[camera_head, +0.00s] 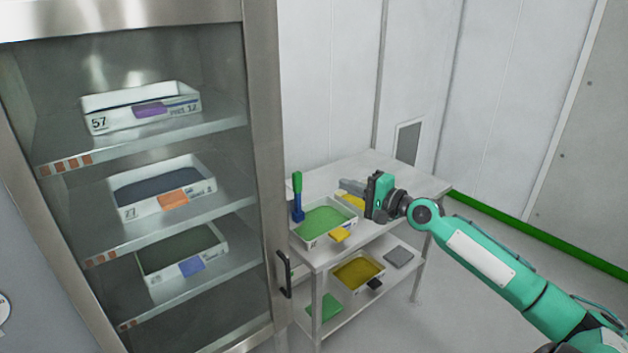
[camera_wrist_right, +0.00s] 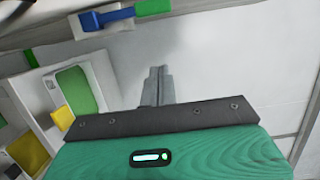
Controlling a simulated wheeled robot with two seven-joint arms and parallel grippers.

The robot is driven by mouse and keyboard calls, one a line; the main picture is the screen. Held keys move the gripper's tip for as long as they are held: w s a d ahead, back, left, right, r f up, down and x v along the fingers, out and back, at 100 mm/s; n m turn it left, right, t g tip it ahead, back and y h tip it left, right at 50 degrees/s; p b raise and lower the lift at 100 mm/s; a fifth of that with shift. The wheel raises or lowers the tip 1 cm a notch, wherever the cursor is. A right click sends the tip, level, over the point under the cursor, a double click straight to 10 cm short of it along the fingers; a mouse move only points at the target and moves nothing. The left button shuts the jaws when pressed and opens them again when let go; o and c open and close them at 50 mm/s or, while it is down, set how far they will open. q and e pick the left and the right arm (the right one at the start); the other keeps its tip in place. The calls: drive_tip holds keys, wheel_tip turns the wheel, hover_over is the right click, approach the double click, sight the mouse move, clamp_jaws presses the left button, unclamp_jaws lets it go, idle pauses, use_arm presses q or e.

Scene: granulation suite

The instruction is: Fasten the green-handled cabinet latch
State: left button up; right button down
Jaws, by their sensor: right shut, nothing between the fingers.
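The steel-framed glass cabinet (camera_head: 262,130) fills the left of the head view, with a black pull handle (camera_head: 285,275) low on its right edge. An upright green handle with a blue lower part (camera_head: 297,197) shows just right of the frame. I cannot tell whether it is mounted on the cabinet or stands on the cart, nor its latch state. A green and blue piece (camera_wrist_right: 121,14) is at the top of the right wrist view. My right gripper (camera_head: 346,187) is shut and empty above the cart, right of the green handle and apart from it; its fingers show in the wrist view (camera_wrist_right: 156,86). My left gripper is out of view.
A white cart (camera_head: 325,172) holds a tray of green material (camera_head: 352,221) on top and a tray of yellow material (camera_head: 380,267) below. Numbered trays, including one with a purple label (camera_head: 93,103), sit on the cabinet shelves. Floor is free right of the cart.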

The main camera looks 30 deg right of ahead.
sight(298, 198)
drive_tip(key=w+a+p, duration=0.6)
drive_tip(key=shift+w, duration=0.2)
idle(0.4)
drive_tip(key=shift+a, duration=0.1)
drive_tip(key=shift+a+p, duration=0.1)
drive_tip(key=shift+p, duration=0.3)
